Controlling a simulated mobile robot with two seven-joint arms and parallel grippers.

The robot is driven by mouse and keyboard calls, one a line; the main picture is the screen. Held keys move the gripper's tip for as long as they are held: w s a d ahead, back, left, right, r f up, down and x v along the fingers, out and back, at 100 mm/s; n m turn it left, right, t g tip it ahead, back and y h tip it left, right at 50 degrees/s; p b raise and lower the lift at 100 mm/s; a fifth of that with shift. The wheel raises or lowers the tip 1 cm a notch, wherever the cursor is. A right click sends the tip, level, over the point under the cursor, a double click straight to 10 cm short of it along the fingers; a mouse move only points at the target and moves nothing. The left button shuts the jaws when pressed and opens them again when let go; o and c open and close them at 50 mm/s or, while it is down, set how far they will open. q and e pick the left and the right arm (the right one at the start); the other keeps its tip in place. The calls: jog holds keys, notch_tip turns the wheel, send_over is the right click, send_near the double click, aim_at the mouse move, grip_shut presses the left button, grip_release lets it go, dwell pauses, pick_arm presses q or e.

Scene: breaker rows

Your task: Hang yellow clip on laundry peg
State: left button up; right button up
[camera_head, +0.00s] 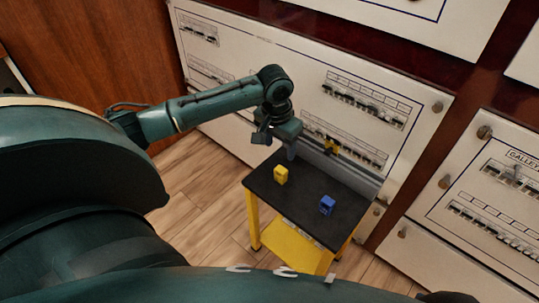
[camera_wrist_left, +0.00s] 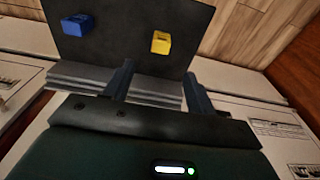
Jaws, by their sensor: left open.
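A small yellow clip (camera_head: 281,174) stands on the black tabletop, near its left side; it also shows in the left wrist view (camera_wrist_left: 160,42). My left gripper (camera_head: 276,144) is above the table's back left edge, close to the panel. In the left wrist view its two fingers (camera_wrist_left: 160,74) are apart with nothing between them, and the yellow clip is beyond them, not touched. I cannot pick out a laundry peg or read such a label. My right gripper is not in view.
A blue clip (camera_head: 327,205) stands on the black tabletop (camera_head: 300,195), right of the yellow one. Another yellow piece (camera_head: 331,146) is at the white breaker panel (camera_head: 230,55) behind the table. A panel marked "GALLEY" (camera_head: 522,157) is at the right. The tabletop between the clips is clear.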

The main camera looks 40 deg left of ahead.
aim_at(281, 170)
pick_arm(q)
jog(key=f, duration=0.2)
jog(key=f+b, duration=0.1)
jog(key=f, duration=0.2)
jog(key=w+f+b, duration=0.1)
jog(key=f, duration=0.2)
notch_tip(281, 170, down, 4)
jog(key=shift+r+b, duration=0.15)
jog(key=shift+b, duration=1.05)
jog(key=shift+w+f, duration=0.15)
jog(key=shift+f, duration=0.4)
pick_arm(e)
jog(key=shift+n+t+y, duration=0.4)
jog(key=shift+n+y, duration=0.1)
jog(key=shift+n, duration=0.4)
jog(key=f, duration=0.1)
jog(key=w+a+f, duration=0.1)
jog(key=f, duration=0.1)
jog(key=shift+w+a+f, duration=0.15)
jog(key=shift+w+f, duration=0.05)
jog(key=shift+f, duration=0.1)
pick_arm(q)
jog(key=shift+c, duration=0.4)
jog(key=c, duration=1)
jog(key=shift+o, duration=0.2)
